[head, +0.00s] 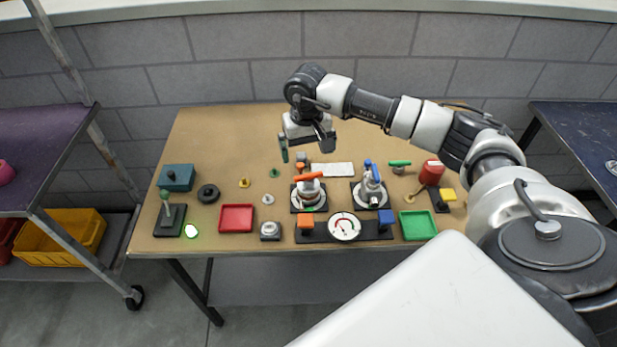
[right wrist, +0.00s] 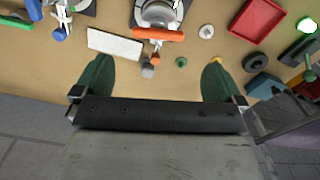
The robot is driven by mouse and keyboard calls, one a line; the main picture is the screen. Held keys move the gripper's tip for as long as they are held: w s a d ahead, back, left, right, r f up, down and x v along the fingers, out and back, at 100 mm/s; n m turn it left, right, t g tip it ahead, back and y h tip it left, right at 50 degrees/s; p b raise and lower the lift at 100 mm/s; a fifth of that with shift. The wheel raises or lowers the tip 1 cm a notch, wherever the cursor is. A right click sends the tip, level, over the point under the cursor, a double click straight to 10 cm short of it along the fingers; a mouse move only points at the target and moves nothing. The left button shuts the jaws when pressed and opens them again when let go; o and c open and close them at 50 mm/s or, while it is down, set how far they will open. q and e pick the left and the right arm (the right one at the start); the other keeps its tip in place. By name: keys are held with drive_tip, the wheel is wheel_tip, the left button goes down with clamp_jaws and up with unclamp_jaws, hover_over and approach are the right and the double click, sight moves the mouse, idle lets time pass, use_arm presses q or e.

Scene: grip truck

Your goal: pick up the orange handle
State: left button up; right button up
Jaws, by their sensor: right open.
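The orange handle (head: 309,176) is a bar on top of a metal valve-like fixture (head: 308,193), left of centre among the parts on the brown table. It also shows in the right wrist view (right wrist: 158,34), lying crosswise near the top. My right gripper (head: 305,148) is open and empty, above the back part of the table and behind the handle in the head view. Its two green fingers stand wide apart in the right wrist view (right wrist: 156,68), with the handle beyond them and apart from them. My left gripper is not in view.
A similar fixture with a blue handle (head: 372,180) stands to the right. A white plate (head: 332,170) lies behind. A red tray (head: 237,218), a green tray (head: 418,225) and a gauge (head: 344,226) are near the front edge. The back left of the table is clear.

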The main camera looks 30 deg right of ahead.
sight(308, 174)
wheel_tip(308, 174, down, 4)
drive_tip(key=shift+f+p, duration=0.25)
drive_tip(key=shift+p, duration=0.2)
drive_tip(key=shift+f, duration=0.25)
wheel_tip(308, 174, down, 5)
drive_tip(key=shift+d+r+p, duration=0.1)
drive_tip(key=shift+d+p, duration=0.05)
drive_tip(key=shift+p, duration=0.95)
drive_tip(key=c, duration=0.8)
drive_tip(key=shift+r, duration=0.15)
drive_tip(key=shift+c, duration=0.2)
